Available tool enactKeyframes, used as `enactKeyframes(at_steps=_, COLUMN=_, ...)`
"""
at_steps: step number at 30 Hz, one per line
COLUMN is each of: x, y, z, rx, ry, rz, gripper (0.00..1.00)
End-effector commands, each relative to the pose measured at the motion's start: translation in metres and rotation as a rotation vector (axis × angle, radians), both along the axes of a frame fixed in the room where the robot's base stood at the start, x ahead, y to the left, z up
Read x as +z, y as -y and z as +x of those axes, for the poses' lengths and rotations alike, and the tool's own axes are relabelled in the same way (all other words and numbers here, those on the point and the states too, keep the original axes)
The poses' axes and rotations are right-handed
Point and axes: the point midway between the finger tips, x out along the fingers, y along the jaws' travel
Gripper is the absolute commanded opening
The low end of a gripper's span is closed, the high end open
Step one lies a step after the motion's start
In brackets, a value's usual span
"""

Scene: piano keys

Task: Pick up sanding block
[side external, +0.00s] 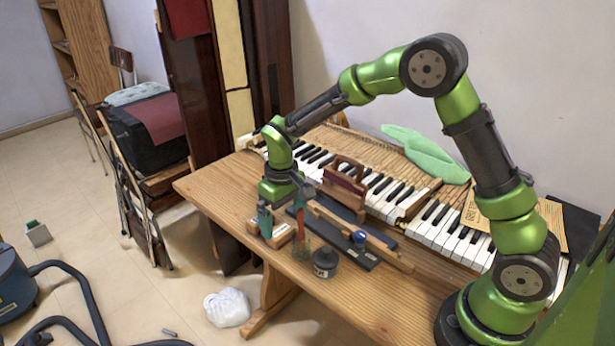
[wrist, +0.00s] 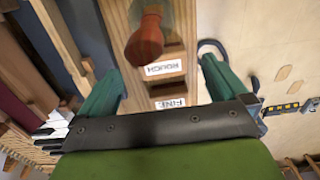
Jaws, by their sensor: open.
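My gripper (side external: 282,222) is over the near left part of the wooden table, pointing down. In the wrist view its two teal fingers (wrist: 163,78) are spread apart with nothing gripped between them. A pale wooden holder (wrist: 118,18) lies between and beyond them, with white labels reading ROUGH and FINE. A brown wooden block with an arched handle and a maroon band (side external: 344,184), possibly the sanding block, stands right of my gripper near the keys. I cannot confirm which item is the sanding block.
Piano keys (side external: 436,222) run along the back. The table's front right (side external: 350,300) is clear.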

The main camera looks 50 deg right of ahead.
Motion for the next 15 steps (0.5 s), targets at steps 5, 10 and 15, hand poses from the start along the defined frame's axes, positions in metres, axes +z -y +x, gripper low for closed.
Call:
enactKeyframes(at_steps=5, x=-0.021, y=-0.001, z=0.002, rx=0.001, ry=-0.005, rz=0.000, gripper=1.00)
enactKeyframes(at_steps=10, x=-0.045, y=-0.001, z=0.004, rx=-0.001, ry=-0.003, rz=0.000, gripper=1.00)
enactKeyframes(at_steps=15, x=-0.053, y=-0.001, z=0.004, rx=-0.001, ry=-0.001, rz=0.001, gripper=1.00)
